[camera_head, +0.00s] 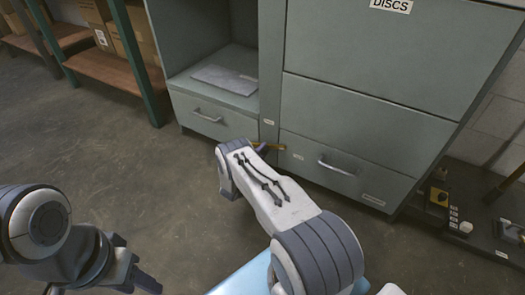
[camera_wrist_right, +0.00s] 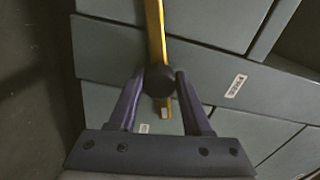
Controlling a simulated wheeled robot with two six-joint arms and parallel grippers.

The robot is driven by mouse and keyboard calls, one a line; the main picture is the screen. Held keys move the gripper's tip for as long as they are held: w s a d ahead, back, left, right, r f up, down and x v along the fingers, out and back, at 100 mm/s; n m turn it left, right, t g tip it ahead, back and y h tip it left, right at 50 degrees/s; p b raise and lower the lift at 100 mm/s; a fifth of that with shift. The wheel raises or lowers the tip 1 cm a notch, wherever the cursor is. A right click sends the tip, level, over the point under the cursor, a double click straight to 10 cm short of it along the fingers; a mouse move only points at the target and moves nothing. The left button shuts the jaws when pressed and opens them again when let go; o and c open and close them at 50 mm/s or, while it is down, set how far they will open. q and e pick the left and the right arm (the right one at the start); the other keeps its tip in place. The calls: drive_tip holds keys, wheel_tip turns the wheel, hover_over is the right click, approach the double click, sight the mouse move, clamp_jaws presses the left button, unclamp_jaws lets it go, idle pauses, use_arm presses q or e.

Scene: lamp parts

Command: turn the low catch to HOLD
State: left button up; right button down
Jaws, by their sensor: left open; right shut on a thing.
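The low catch is a yellow bar (camera_wrist_right: 154,35) with a round black knob (camera_wrist_right: 158,79), on the front of the grey-green cabinet. In the head view the yellow bar (camera_head: 275,146) shows small, lying roughly level beside the lower right drawer; my right arm partly covers the area. My right gripper (camera_wrist_right: 158,88) is shut on the knob, one finger on each side. A small white label (camera_wrist_right: 236,86) sits to the right of the knob, and another (camera_wrist_right: 143,128) below; their words are too small to read surely. My left gripper (camera_head: 142,278) is open and empty, low at the left.
The cabinet has a lower left drawer (camera_head: 215,119) and a lower right drawer (camera_head: 335,170), both closed. A grey flat slab (camera_head: 226,79) lies in the open bay. A shelf rack (camera_head: 115,66) stands at the left. Bare floor (camera_head: 110,150) is clear.

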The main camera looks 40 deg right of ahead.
drive_tip(key=shift+m+p, duration=0.5)
drive_tip(key=shift+m, duration=1.4)
drive_tip(key=shift+f, duration=0.1)
drive_tip(key=shift+c, duration=1.7)
unclamp_jaws()
drive_tip(key=shift+a, duration=0.15)
drive_tip(key=shift+s+a+p, duration=0.15)
drive_tip(key=shift+a+p, duration=0.15)
drive_tip(key=p+v, duration=0.3)
drive_tip(key=v, duration=0.6)
drive_tip(key=shift+s+a+p, duration=0.2)
drive_tip(key=shift+a+p, duration=0.1)
drive_tip(key=shift+p, duration=0.05)
